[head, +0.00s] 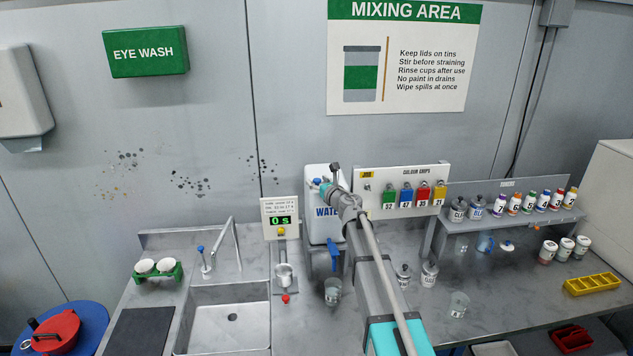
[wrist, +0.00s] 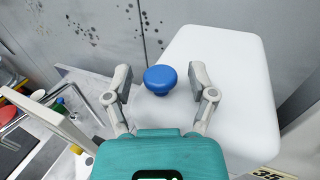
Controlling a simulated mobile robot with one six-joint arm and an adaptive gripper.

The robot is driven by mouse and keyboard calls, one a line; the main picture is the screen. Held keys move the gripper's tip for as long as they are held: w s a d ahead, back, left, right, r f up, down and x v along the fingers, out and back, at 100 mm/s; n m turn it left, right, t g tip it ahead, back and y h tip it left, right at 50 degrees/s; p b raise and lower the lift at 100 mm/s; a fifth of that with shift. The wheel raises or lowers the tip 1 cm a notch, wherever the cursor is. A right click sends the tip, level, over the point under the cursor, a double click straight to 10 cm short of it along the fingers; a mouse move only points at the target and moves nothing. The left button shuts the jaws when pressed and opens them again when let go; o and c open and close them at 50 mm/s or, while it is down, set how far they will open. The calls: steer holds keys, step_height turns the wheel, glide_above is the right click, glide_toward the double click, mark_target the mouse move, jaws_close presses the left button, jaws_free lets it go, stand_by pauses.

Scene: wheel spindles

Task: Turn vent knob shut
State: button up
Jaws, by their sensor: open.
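The blue round vent knob (wrist: 160,79) stands on top of the white water container (wrist: 236,85), which also shows at the back of the bench in the head view (head: 316,230). My gripper (wrist: 160,76) is open, with one finger on each side of the knob. Gaps show between the knob and both fingers, so it is not gripped. In the head view my arm reaches over the container and partly hides it and the gripper. The container's blue tap (head: 333,256) is at its lower front.
The colour chips board (head: 400,172) stands close on the right. A clear cup (head: 333,291) sits below the tap. The wall is close behind.

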steer(key=shift+w+a, duration=0.15)
steer(key=shift+w, duration=0.1)
jaws_close()
stand_by(0.3)
steer(key=shift+m+t+h, duration=0.4)
steer(key=shift+m+h, duration=0.2)
steer(key=shift+h, duration=0.3)
steer(key=m+t+h, duration=0.1)
steer(key=m+h, duration=0.2)
steer(key=h, duration=0.1)
steer(key=shift+h, duration=0.3)
steer(key=shift+m+g+h, duration=0.15)
steer(key=shift+m+h, duration=1)
steer(key=shift+h, duration=0.6)
steer(key=shift+m+g+h, duration=0.15)
steer(key=shift+m+h, duration=1)
steer(key=shift+h, duration=0.6)
